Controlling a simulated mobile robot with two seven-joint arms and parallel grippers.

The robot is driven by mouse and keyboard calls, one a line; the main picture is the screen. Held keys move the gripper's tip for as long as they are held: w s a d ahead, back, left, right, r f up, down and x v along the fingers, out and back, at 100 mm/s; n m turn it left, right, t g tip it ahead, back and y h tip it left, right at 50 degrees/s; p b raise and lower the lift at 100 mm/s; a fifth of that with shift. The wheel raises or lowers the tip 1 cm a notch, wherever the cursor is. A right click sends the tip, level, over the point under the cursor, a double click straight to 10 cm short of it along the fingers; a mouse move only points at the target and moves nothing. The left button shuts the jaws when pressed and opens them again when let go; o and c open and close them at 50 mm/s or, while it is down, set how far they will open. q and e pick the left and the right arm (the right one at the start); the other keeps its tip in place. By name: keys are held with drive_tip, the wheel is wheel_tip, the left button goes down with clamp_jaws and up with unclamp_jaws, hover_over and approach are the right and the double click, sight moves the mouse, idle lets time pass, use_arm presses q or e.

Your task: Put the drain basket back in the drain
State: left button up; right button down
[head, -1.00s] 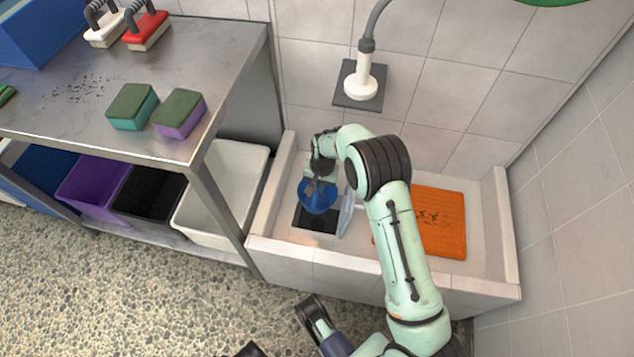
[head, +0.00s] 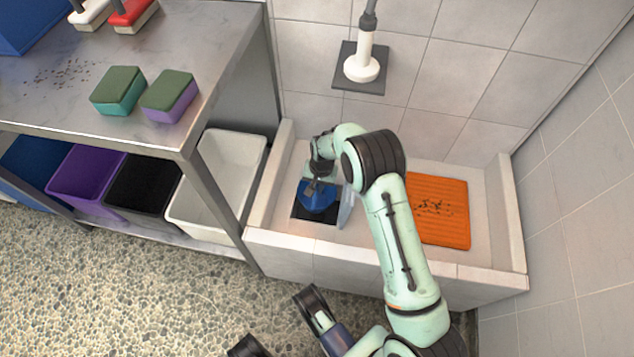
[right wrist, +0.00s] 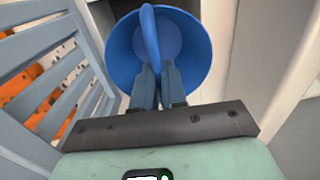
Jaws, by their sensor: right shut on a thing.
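The blue drain basket (head: 317,196) is a round, open cup with an upright handle. My right gripper (right wrist: 157,85) is shut on that handle, and the basket (right wrist: 120,50) hangs below the fingers in the right wrist view. In the head view the basket overlaps the dark square drain opening (head: 314,216) in the basin floor. Whether it is inside the opening or just above it, I cannot tell. A grey slatted drain grate (head: 346,208) stands tilted beside the opening; it fills the left of the right wrist view (right wrist: 50,75).
The basin's pale front rim (head: 290,243) and side walls enclose the drain. An orange mat (head: 450,215) with dark specks lies in its right part. A steel table (head: 215,60) with sponges stands left, bins below. A white fixture (head: 362,67) is on the back wall.

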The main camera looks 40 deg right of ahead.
sight(317, 202)
wheel_tip(317, 202, down, 2)
drive_tip(key=shift+f+b, duration=0.15)
drive_tip(key=shift+b, duration=0.3)
use_arm(q)
drive_tip(key=shift+s+a+f+g, duration=0.15)
drive_tip(key=shift+s+f, duration=0.1)
drive_tip(key=shift+s, duration=0.25)
drive_tip(key=shift+s+d+f+g, duration=0.1)
drive_tip(key=shift+s+f+g, duration=0.1)
drive_tip(key=shift+s, duration=0.3)
use_arm(e)
drive_tip(key=shift+f, duration=4.15)
drive_tip(key=c, duration=0.6)
unclamp_jaws()
